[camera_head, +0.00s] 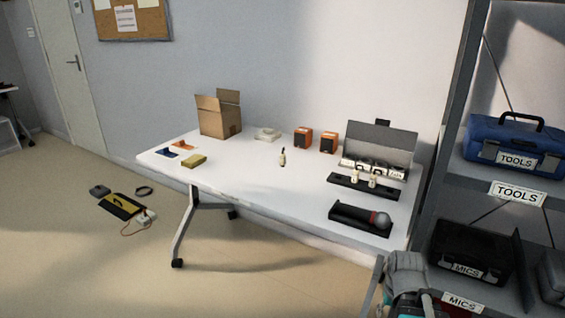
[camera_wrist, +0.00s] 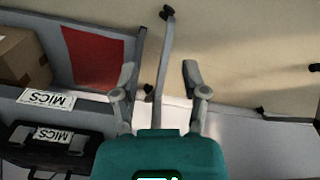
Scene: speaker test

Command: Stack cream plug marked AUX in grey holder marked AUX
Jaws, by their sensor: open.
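A small cream plug (camera_head: 283,157) stands alone near the middle of the white table (camera_head: 240,183). Two more small cream pieces (camera_head: 354,177) (camera_head: 373,181) stand on a dark grey strip-shaped holder (camera_head: 340,182) at the table's right side. Markings on the plugs and the holder are too small to read, so I cannot tell which is AUX. My gripper (camera_wrist: 160,76) is open and empty in the wrist view, away from the plugs. In the head view, part of my arm shows at the bottom right, beside the shelf.
An open grey case (camera_head: 381,140) with white-labelled items stands behind the holder. A microphone (camera_head: 381,219) lies in a black tray (camera_head: 345,219) in front. Orange boxes (camera_head: 303,138) and a cardboard box (camera_head: 220,116) stand farther back. A shelf with TOOLS (camera_head: 516,142) and MICS (camera_head: 468,254) cases is at right.

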